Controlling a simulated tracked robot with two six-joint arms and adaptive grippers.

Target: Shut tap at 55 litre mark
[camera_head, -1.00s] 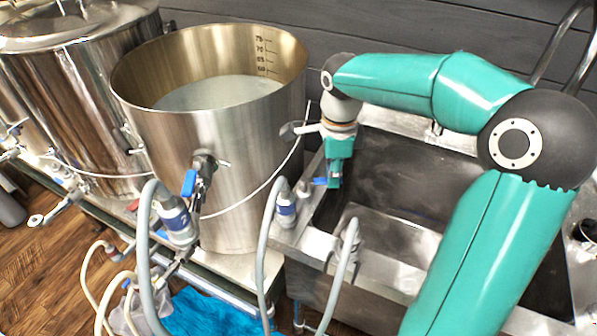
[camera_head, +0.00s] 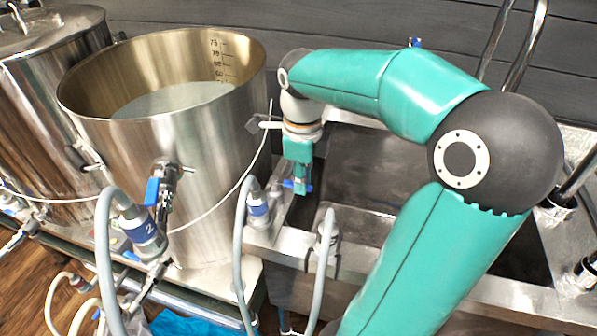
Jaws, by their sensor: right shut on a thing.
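The open steel kettle (camera_head: 205,150) stands left of centre with pale liquid (camera_head: 165,99) inside. Its inner scale (camera_head: 218,60) reads 75, 70, 65 and 60 downward. The liquid's surface lies just below the 60 mark; no 55 label is readable. A valve with a blue lever (camera_head: 152,191) sits on the kettle's front. My right gripper (camera_head: 300,186) points down at the sink's left edge, right of the kettle, shut on a small blue tap handle (camera_head: 288,184). The fingers hide much of this tap. My left gripper is out of view.
A sink (camera_head: 365,170) lies behind and below my right arm. Grey hoses with couplings (camera_head: 258,203) rise in front of the kettle and sink. Another lidded steel vessel (camera_head: 50,110) stands at the left. A thin white cord (camera_head: 225,198) curves across the kettle's front.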

